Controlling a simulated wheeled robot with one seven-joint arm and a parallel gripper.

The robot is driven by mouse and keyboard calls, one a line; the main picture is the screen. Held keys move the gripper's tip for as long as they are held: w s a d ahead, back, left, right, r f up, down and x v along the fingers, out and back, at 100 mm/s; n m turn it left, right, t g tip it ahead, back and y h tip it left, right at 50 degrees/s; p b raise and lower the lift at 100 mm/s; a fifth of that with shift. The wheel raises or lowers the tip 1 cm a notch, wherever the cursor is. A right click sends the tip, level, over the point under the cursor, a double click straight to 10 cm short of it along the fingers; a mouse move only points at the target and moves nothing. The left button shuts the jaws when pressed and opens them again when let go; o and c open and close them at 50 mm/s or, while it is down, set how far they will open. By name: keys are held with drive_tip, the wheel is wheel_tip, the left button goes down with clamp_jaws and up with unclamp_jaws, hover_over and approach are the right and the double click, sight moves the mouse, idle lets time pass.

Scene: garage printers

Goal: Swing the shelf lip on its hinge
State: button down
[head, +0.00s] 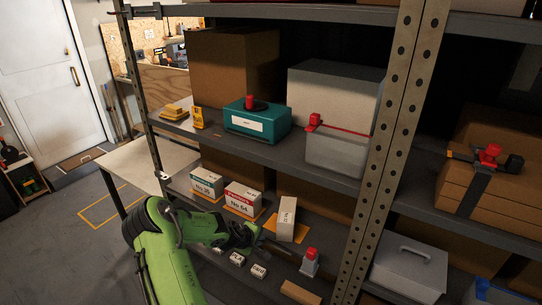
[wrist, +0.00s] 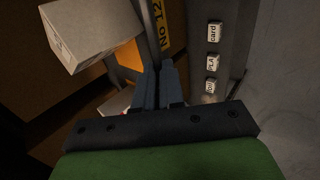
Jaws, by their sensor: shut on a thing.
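The shelf lip (head: 284,249) looks like a thin grey strip along the front of the lower shelf. It also shows in the wrist view (wrist: 149,32), running up from between my fingers beside a yellow "No 12" label. My gripper (head: 257,240) is at the lip's left part, and its two fingers in the wrist view (wrist: 158,70) are closed on the strip. The fingers hide the gripped part. The hinge cannot be made out.
A white box (head: 286,218) stands close behind my gripper, with labelled boxes (head: 242,198) to its left. White tags (head: 258,271) sit on the shelf's front edge. A red-topped grey object (head: 309,264) and the perforated post (head: 385,150) stand to the right. Floor at left is open.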

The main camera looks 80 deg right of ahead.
idle(0.4)
drive_tip(key=shift+s+d+r+y+p, duration=0.1)
drive_tip(key=shift+r+y+p, duration=0.15)
drive_tip(key=shift+y+p, duration=0.4)
drive_tip(key=shift+f, duration=0.1)
drive_tip(key=c, duration=1.2)
unclamp_jaws()
drive_tip(key=shift+d, duration=0.1)
drive_tip(key=shift+o, duration=0.2)
drive_tip(key=b+v, duration=0.1)
drive_tip(key=v, duration=1.4)
drive_tip(key=shift+s+a+r, duration=0.15)
drive_tip(key=shift+a+r, duration=0.15)
drive_tip(key=shift+a, duration=0.1)
